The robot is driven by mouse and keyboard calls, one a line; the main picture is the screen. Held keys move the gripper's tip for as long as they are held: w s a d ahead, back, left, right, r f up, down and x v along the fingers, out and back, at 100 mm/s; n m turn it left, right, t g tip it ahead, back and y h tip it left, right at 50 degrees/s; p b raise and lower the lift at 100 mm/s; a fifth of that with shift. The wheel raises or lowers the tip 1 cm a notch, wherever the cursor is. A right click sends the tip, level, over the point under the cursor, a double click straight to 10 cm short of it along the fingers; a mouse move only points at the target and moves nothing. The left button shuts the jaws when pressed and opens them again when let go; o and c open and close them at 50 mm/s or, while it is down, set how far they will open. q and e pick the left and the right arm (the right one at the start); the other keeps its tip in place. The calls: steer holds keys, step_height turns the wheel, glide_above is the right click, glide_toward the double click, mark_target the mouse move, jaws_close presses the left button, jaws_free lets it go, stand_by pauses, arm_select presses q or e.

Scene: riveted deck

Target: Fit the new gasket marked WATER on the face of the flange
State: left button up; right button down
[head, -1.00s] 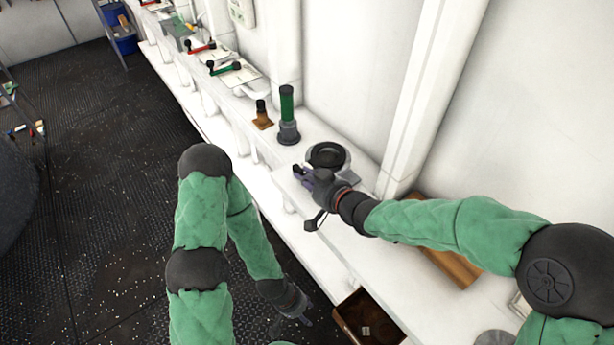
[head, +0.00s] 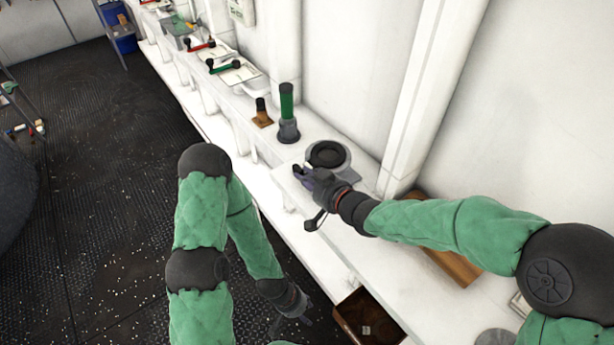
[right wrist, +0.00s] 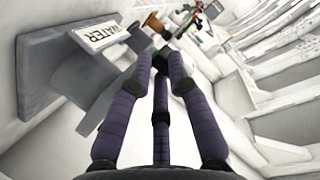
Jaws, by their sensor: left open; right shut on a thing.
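The flange (head: 348,172) is a grey round fitting on the white bench, with a black ring (head: 327,154) on its top. I cannot tell if this ring is the gasket. My right gripper (head: 299,174) is at the near-left side of the flange, low over the bench. Its fingers (right wrist: 163,62) close on a small dark thing, mostly hidden. My left gripper (head: 305,318) is low beside the bench, open and empty.
A green-topped cylinder (head: 287,110) and a brown block (head: 263,118) stand beyond the flange. Red and green handles (head: 225,68) line the far bench. A white post (head: 420,100) rises behind. A brown open box (head: 365,318) is below the bench's near edge.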

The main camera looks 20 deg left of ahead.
steer(key=shift+f, duration=0.25)
stand_by(0.5)
steer(key=c, duration=1.1)
jaws_free()
steer(key=v, duration=1.2)
